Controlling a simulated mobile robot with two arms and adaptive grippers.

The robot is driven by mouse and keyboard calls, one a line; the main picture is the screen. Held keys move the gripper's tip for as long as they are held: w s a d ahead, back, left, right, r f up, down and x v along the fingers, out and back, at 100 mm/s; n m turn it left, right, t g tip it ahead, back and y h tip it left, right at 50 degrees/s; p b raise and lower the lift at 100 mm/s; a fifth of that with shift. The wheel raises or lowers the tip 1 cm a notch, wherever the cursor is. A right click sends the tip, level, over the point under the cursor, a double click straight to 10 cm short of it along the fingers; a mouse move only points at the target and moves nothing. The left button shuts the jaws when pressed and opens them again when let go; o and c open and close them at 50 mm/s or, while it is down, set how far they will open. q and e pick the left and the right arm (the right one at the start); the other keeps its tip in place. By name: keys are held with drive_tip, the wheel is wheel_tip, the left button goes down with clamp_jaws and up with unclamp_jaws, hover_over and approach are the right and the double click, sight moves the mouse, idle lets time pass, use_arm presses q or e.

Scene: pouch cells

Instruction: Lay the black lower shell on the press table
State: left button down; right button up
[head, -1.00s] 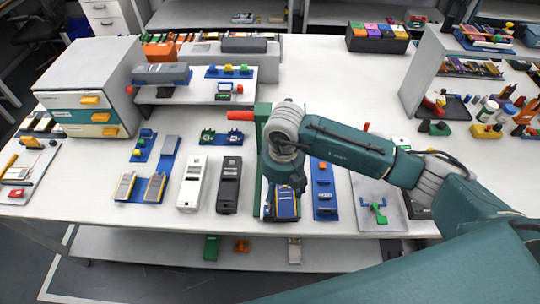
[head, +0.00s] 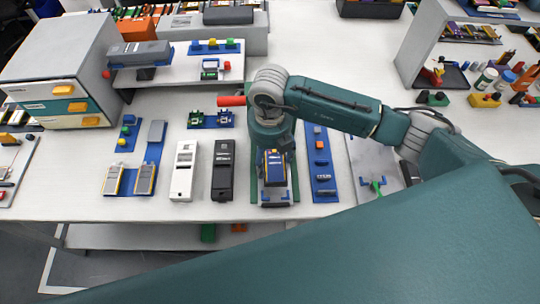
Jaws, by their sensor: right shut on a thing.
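My right gripper (head: 274,152) points down over the green press table (head: 254,190), which has a red handle (head: 231,101) at its back left. It is shut on a dark box-shaped thing with a blue, labelled face (head: 275,170); I cannot tell for sure whether this is the black lower shell, or if it touches the table. A dark piece with blue corner blocks (head: 275,198) shows at the front of the press table. A black case-like thing (head: 223,170) lies on the bench just left of it. My left gripper is not in view.
A white case (head: 184,170) lies left of the black one. A blue board (head: 321,165) with small parts lies right of the press table, then a grey plate (head: 370,165). Blue trays (head: 152,152) and a drawer cabinet (head: 60,65) stand at left.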

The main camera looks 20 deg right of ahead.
sight(270, 160)
wheel_tip(270, 160, down, 3)
drive_tip(key=b, duration=0.2)
drive_tip(key=shift+f+b, duration=0.15)
drive_tip(key=shift+b, duration=0.15)
drive_tip(key=shift+f+b, duration=0.6)
drive_tip(key=shift+f, duration=0.45)
use_arm(q)
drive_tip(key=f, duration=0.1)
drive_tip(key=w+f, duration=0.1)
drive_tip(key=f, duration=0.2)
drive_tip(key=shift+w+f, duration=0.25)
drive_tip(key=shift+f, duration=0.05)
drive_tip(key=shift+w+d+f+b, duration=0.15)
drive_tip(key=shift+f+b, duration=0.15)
drive_tip(key=shift+b, duration=0.3)
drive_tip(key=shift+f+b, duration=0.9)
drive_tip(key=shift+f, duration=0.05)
use_arm(e)
drive_tip(key=shift+f, duration=1.1)
drive_tip(key=o, duration=1.2)
drive_tip(key=shift+o, duration=0.2)
